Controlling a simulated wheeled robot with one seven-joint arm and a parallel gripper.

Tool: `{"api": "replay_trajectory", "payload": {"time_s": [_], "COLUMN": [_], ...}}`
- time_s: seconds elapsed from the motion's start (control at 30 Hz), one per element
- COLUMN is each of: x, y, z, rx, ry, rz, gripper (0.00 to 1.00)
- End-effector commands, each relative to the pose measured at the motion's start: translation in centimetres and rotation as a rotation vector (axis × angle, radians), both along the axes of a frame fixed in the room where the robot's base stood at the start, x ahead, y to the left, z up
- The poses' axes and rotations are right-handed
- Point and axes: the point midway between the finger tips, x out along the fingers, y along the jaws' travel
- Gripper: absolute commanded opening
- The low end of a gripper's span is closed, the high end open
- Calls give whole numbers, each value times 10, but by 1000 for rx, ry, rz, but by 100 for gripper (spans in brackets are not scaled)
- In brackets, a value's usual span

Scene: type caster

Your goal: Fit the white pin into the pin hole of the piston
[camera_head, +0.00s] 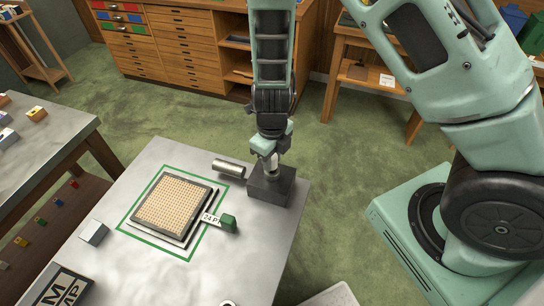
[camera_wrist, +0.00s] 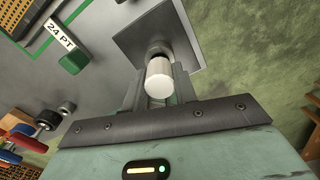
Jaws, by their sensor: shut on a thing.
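My gripper (camera_head: 270,160) points down over a dark square block (camera_head: 266,187) at the table's right edge. In the wrist view its two fingers are closed on the white pin (camera_wrist: 159,78), a short white cylinder whose near end faces the camera. Beyond the pin, a dark round part shows against the face of the dark block (camera_wrist: 135,42). I cannot tell whether the pin touches it or sits in a hole. A metal cylinder (camera_head: 229,167) lies on its side left of the block; I cannot tell whether it is the piston.
A square tray with a fine grid (camera_head: 159,226) lies inside a green outline on the grey table (camera_head: 150,275). A green block (camera_head: 229,223) with a "24 PT" label (camera_head: 211,219) stands beside it. A pale block (camera_head: 94,232) and a dark lettered box (camera_head: 62,288) are at left.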

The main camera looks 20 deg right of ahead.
Motion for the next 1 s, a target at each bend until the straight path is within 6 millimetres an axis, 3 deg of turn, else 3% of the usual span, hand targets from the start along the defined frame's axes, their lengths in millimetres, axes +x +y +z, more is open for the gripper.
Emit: {"api": "replay_trajectory", "payload": {"time_s": [0.6, 0.63, 0.7, 1.0], "x": [0, 0, 0, 0], "y": [0, 0, 0, 0], "z": [-16, -16, -15, -14], "rx": [0, 0, 0, 0], "ry": [1, 0, 0, 0], "rz": [0, 0, 0, 1], "gripper": [5, 31, 50, 53]}}
